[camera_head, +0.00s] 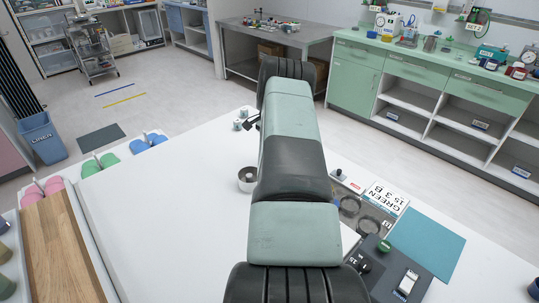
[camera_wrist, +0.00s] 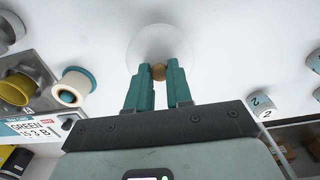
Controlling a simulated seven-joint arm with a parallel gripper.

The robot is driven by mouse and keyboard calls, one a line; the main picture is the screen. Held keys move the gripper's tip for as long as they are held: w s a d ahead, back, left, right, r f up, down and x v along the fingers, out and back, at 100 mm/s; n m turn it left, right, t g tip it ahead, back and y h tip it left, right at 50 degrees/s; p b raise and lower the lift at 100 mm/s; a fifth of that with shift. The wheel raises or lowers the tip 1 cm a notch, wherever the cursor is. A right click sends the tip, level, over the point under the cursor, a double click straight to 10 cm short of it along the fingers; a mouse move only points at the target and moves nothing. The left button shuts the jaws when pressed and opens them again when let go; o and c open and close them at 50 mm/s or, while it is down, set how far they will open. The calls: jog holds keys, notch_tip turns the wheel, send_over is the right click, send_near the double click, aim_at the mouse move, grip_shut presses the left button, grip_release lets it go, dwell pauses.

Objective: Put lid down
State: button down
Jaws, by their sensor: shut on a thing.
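In the wrist view, my gripper (camera_wrist: 158,75) has its two teal fingers shut on the small brown knob (camera_wrist: 158,72) of a lid. The lid (camera_wrist: 160,38) is a pale, see-through round disc that shows beyond the fingertips, over a white surface. I cannot tell whether it touches that surface or hangs above it. In the head view my own arm covers the middle of the white table (camera_head: 150,210), and neither gripper nor lid can be made out.
In the wrist view, a cream roll-shaped piece (camera_wrist: 75,88) and a yellow cup (camera_wrist: 15,90) are at left, and white numbered cylinders (camera_wrist: 262,108) at right.

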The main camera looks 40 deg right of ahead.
jog(key=shift+f, duration=1.95)
jog(key=shift+f, duration=0.1)
jog(key=c, duration=1)
grip_release()
notch_tip(320, 180, up, 12)
jog(key=shift+r, duration=0.1)
